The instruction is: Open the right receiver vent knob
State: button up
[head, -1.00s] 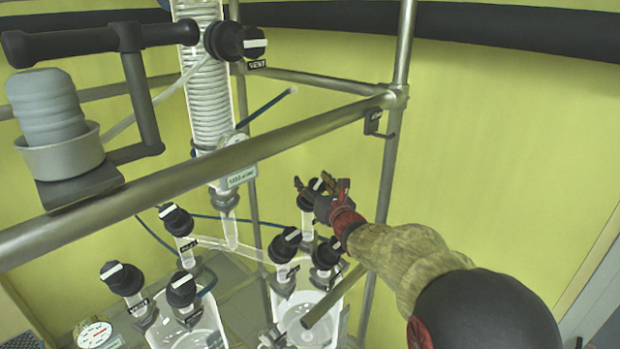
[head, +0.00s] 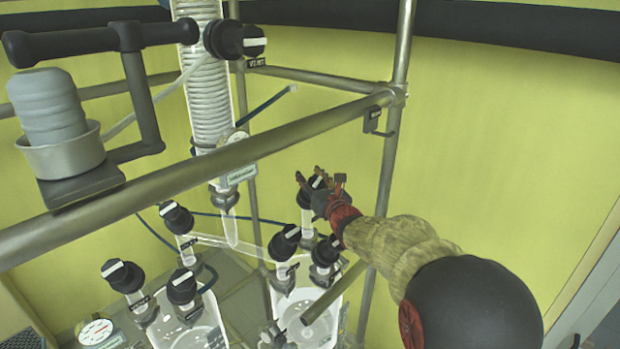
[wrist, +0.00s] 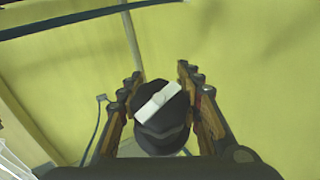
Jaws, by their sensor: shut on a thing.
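Two glass receivers stand low in the head view, a right one (head: 322,328) and a left one (head: 207,322). Black knobs with white bars top their necks. My gripper (head: 320,184) is around the rearmost black knob (head: 314,182) of the right group, its fingers on either side. In the wrist view this knob (wrist: 160,118) sits between the two fingers of my gripper (wrist: 161,98), its white bar slanting up to the right. I cannot read a label on it; the fingers partly hide it in the head view.
Two other black knobs, front left (head: 284,241) and front right (head: 325,252), stand close below my gripper. A steel frame rail (head: 190,177) crosses in front, and an upright post (head: 386,170) stands just right. A coiled glass condenser (head: 212,105) hangs at left.

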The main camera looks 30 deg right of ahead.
jog(key=c, duration=0.5)
jog(key=shift+c, duration=0.6)
